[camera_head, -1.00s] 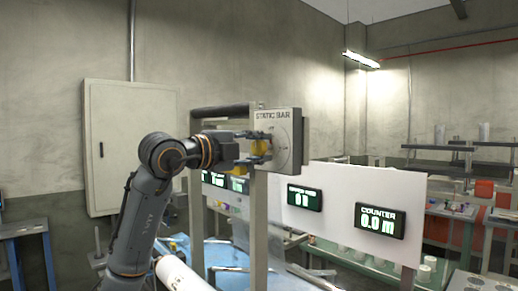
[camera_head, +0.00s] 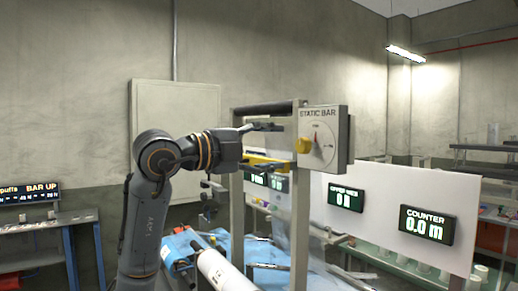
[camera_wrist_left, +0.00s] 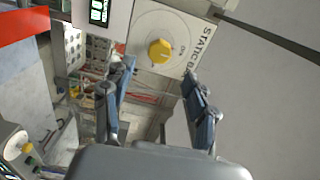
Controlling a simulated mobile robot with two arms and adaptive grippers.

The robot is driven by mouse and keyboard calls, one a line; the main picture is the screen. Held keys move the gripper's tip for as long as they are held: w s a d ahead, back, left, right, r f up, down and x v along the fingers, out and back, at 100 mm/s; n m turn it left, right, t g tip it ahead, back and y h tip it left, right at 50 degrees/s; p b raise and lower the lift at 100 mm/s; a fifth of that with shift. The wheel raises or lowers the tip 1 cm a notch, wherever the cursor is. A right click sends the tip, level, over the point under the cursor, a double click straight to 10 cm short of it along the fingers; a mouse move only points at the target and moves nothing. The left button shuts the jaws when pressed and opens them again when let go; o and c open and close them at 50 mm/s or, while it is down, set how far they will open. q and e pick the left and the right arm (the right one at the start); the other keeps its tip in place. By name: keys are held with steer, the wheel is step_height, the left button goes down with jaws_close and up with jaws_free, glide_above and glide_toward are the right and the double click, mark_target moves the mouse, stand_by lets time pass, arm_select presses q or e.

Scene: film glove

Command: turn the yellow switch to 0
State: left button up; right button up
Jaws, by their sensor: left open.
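The yellow switch (camera_head: 303,146) is a knob on the grey-white STATIC BAR panel (camera_head: 333,158), which is mounted on an upright frame. The wrist view shows the knob (camera_wrist_left: 160,51) on a round dial; its setting is too small to read surely. My left gripper (camera_head: 276,146) is left of the panel, its fingers pointing at it. The fingers are open and empty, with a visible gap to the knob. In the wrist view the open left gripper (camera_wrist_left: 158,78) has the knob beyond and between its fingertips. My right gripper is not in view.
The frame's post (camera_head: 301,215) stands below the panel, with a dark crossbar (camera_head: 264,109) to its left. A white board (camera_head: 395,195) with a COUNTER display (camera_head: 427,224) reading 0.0 m is at right. A pale wall cabinet (camera_head: 165,110) stands behind my arm.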

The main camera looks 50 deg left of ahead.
arm_select(q)
steer(key=shift+s+a, duration=0.1)
steer(key=shift+s, duration=1.45)
